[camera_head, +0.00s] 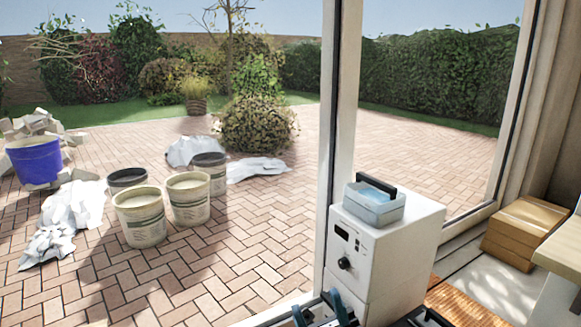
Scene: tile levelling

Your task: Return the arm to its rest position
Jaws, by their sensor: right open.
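My right gripper (319,309) shows at the bottom edge, with two teal-and-dark fingers apart and nothing visible between them. It is in front of the lower left part of a white box-shaped unit (401,254) with a black knob and a small dark display. I cannot tell whether the fingers touch the unit. The rest of my right arm is mostly cut off by the bottom edge. My left gripper is not in view.
A pale blue container with a black handle (374,204) sits on the white unit. Stacked brown boxes (523,232) stand at right beside a pale wooden top (563,250). A window frame (340,110) rises behind the unit. Several buckets (140,217) stand outside on brick paving.

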